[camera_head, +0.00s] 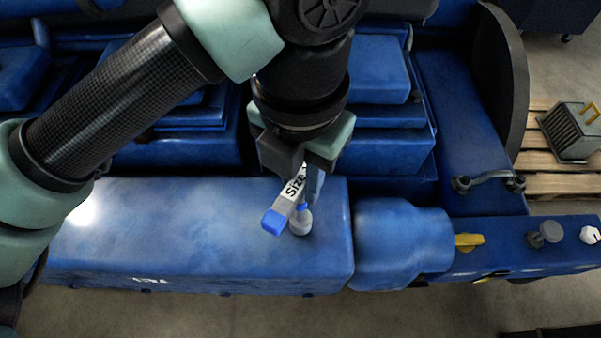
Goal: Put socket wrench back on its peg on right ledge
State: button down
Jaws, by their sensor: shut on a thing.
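My gripper (303,168) points down over the long blue engine cover at the picture's middle. It is shut on the socket wrench (290,200), a grey tool with a white label reading "Size" and a blue end toward the lower left. A grey rounded piece (301,221) shows just beside the wrench's blue end; I cannot tell whether it is part of the tool or touches the cover. The right ledge (515,258) is a blue strip at the right. A grey peg-like knob (546,232) stands on it.
The ledge also bears a yellow handle (468,241) and a white knob (590,235). A blue rounded housing (402,243) lies between the long cover (180,235) and the ledge. A grey bar handle (488,178) sits behind. A ribbed grey box (572,130) rests on a pallet (537,160).

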jog(key=shift+f, duration=0.1)
jog(key=shift+f+b, duration=0.95)
jog(key=shift+b, duration=0.3)
jog(key=c, duration=0.6)
grip_release()
jog(key=shift+r, duration=0.15)
jog(key=shift+c, duration=0.2)
jog(key=shift+o, duration=0.2)
jog(key=o, duration=0.5)
jog(key=shift+r+p, duration=2.2)
jog(key=shift+r, duration=2.3)
